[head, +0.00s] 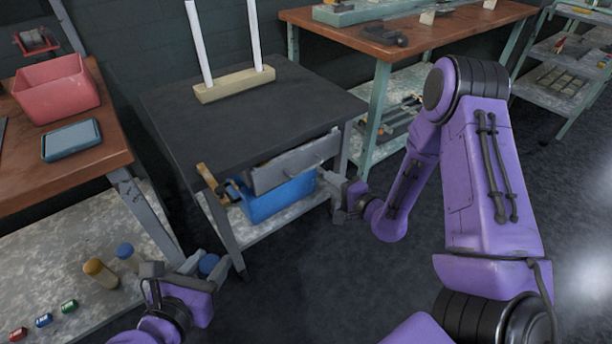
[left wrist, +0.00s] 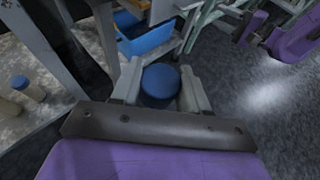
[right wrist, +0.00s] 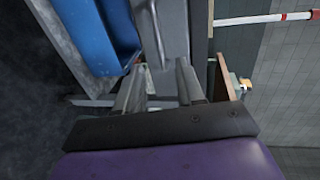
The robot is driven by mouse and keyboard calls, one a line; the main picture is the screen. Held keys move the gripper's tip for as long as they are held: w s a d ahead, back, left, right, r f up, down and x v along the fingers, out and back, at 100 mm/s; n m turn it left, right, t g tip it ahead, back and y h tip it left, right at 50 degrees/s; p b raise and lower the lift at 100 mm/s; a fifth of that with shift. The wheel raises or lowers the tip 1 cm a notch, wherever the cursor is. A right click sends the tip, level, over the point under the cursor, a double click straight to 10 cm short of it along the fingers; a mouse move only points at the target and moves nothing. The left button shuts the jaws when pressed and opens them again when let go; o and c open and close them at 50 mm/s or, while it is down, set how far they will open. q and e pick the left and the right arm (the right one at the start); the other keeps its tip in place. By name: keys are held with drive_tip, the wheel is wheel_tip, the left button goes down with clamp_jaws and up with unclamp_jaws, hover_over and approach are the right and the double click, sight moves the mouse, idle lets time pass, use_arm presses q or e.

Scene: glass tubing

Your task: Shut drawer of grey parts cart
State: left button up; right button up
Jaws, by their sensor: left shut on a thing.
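The grey parts cart (head: 235,118) has a dark top. Its grey drawer (head: 290,165) sits under the top, and its front stands out a little from the cart. The drawer front also shows in the right wrist view (right wrist: 174,30), with its bar handle (right wrist: 154,35). My right gripper (head: 335,182) is at the drawer's front right, near the handle. Its fingers are apart with nothing clearly between them (right wrist: 160,85). My left gripper (head: 182,268) is low, left of the cart, shut on a round blue-topped container (left wrist: 160,82).
A blue bin (head: 280,198) is below the drawer. A wooden holder (head: 235,84) with two white uprights stands on the cart. A bench with a red bin (head: 58,92) is at left, and a wooden-topped bench (head: 440,38) is behind right. Floor in front is clear.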

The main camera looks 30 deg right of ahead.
drive_tip(key=d+x, duration=0.1)
drive_tip(key=x, duration=0.9)
drive_tip(key=shift+a+b, duration=0.45)
drive_tip(key=shift+a, duration=0.05)
drive_tip(key=shift+s+f, duration=0.1)
clamp_jaws()
